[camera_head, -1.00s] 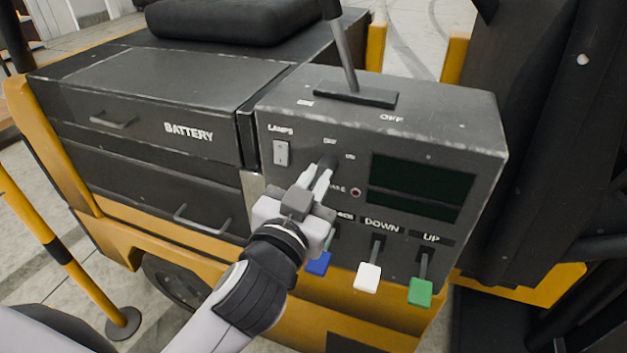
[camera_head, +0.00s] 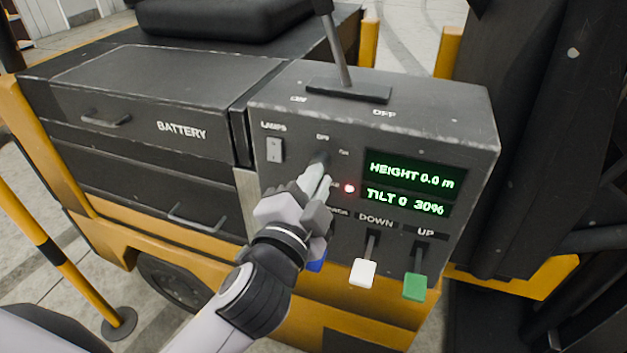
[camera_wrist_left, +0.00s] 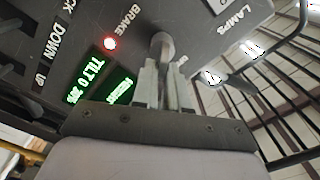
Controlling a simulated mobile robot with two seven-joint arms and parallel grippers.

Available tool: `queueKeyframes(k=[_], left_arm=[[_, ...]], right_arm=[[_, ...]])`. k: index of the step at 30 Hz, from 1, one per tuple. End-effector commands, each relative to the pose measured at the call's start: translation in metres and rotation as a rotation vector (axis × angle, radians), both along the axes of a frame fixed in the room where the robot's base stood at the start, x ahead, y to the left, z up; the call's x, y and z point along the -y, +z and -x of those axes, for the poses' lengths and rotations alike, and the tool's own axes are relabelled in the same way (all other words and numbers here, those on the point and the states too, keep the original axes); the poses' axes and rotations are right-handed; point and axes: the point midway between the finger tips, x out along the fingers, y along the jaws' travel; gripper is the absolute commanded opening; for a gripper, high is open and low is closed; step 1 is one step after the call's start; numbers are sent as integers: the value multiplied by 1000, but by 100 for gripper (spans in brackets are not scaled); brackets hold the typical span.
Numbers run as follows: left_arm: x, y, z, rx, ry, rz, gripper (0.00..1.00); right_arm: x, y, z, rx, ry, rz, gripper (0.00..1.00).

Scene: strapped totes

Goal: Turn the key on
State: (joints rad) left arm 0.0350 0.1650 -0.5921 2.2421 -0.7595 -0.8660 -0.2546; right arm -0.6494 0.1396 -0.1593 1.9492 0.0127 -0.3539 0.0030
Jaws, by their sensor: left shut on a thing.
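The key (camera_head: 319,160) is dark and sits in the front of the grey control box (camera_head: 480,110), between the lamps switch and the display. It also shows in the left wrist view (camera_wrist_left: 162,44), at the fingertips. My left gripper (camera_head: 317,172) is shut on the key, and its fingers hide much of it. The display (camera_head: 412,185) is lit green and reads HEIGHT 0.0 m and TILT 0 30%. The brake light (camera_head: 349,188) glows red; it also shows in the left wrist view (camera_wrist_left: 110,43). My right gripper is not in view.
A lamps switch (camera_head: 274,150) is left of the key. Below are a white DOWN lever (camera_head: 363,273), a green UP lever (camera_head: 415,286) and a partly hidden blue lever (camera_head: 316,265). A tall lever (camera_head: 338,50) stands on top. Battery drawers (camera_head: 180,130) are at the left.

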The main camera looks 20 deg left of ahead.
Motion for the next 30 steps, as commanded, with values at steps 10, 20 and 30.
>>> queueKeyframes(k=[10,20,30], left_arm=[[0,0,0,6,1,-72,0],[0,1,-1,7,2,-75,0],[0,0,0,5,0,-73,34]], right_arm=[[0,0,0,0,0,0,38],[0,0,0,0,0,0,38],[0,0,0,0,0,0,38]])
